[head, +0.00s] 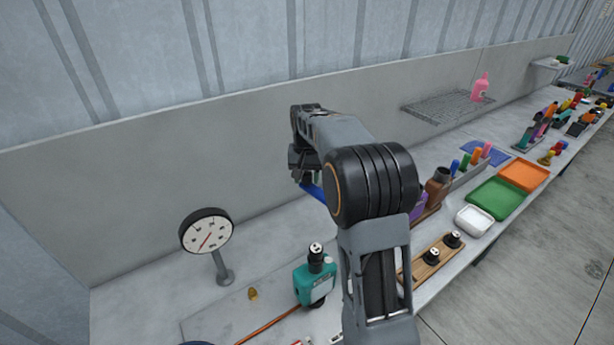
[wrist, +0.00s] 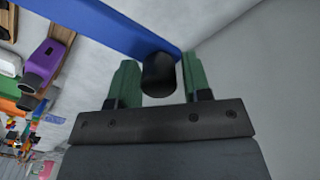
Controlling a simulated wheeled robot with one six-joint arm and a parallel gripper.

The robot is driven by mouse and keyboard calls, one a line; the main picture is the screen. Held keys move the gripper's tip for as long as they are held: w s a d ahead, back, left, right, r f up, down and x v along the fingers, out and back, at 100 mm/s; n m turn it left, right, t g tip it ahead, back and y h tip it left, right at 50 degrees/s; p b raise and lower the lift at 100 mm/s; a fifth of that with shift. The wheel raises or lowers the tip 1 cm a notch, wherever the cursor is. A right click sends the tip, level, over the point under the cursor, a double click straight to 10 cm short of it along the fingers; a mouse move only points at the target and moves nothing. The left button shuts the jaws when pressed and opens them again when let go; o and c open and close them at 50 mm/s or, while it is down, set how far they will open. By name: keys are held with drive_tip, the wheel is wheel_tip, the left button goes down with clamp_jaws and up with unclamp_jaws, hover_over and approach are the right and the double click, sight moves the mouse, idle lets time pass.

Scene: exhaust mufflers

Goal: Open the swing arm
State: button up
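The blue swing arm (wrist: 95,22) runs across the top of the wrist view, with a black round knob (wrist: 158,75) near its end. In the head view, only a short piece of the blue arm (head: 312,191) shows beside my arm. My gripper (wrist: 160,70) has green fingers standing on either side of the knob. A small gap shows on the right side of the knob, and the left finger is very close to it. I cannot tell whether that finger touches. In the head view, my own arm hides most of the swing arm.
A round gauge (head: 206,231) on a post stands at the left. A teal device (head: 315,282) with a black knob stands at the front. A wooden strip (head: 432,262), white tray (head: 474,219), green tray (head: 496,198) and orange tray (head: 523,174) lie to the right. A grey wall runs behind the bench.

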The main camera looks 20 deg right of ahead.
drive_tip(key=shift+o, duration=1.2)
drive_tip(key=shift+r, duration=0.1)
wheel_tip(320, 180, up, 14)
drive_tip(key=shift+f, duration=0.2)
drive_tip(key=shift+d, duration=0.1)
